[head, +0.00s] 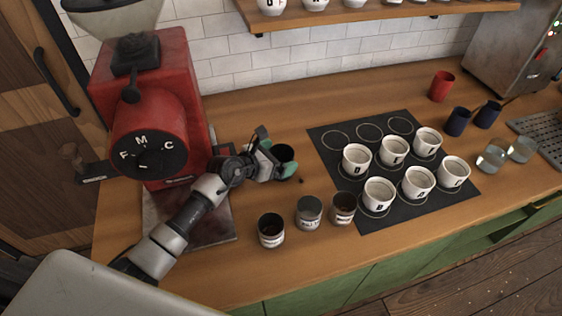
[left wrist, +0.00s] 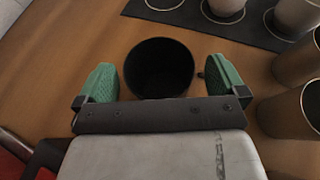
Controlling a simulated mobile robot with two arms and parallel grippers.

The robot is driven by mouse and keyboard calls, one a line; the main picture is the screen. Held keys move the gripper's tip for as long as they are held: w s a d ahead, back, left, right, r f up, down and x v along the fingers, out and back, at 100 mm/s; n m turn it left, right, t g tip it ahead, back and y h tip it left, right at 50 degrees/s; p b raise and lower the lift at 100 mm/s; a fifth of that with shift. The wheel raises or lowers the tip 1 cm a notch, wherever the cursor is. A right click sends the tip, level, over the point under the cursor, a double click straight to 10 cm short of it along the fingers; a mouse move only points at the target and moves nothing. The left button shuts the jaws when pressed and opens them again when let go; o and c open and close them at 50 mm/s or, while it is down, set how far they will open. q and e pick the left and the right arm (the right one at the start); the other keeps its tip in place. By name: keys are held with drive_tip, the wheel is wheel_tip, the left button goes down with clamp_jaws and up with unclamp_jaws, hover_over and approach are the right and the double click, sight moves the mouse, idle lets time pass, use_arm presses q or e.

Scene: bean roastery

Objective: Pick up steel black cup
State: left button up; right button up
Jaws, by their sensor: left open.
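The black steel cup (head: 284,153) stands on the wooden counter just right of the red grinder, partly hidden by my left gripper in the head view. My left gripper (head: 280,160) is open, with its green finger pads around the cup. In the left wrist view the cup (left wrist: 160,68) shows as a dark round opening between the two green fingers of the gripper (left wrist: 162,82). A gap shows between each pad and the cup. My right gripper is not in view.
Several labelled cans (head: 309,212) stand near the counter's front edge. A black mat (head: 330,152) with several white lettered cups lies to the right. The red grinder (head: 150,100) stands at left. A red cup (head: 442,86), dark blue cups (head: 458,121) and glasses (head: 492,156) stand farther right.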

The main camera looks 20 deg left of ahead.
use_arm(q)
drive_tip(key=shift+x, duration=1)
drive_tip(key=shift+a, duration=0.1)
drive_tip(key=shift+c, duration=0.2)
drive_tip(key=c, duration=0.9)
drive_tip(key=shift+c, duration=0.2)
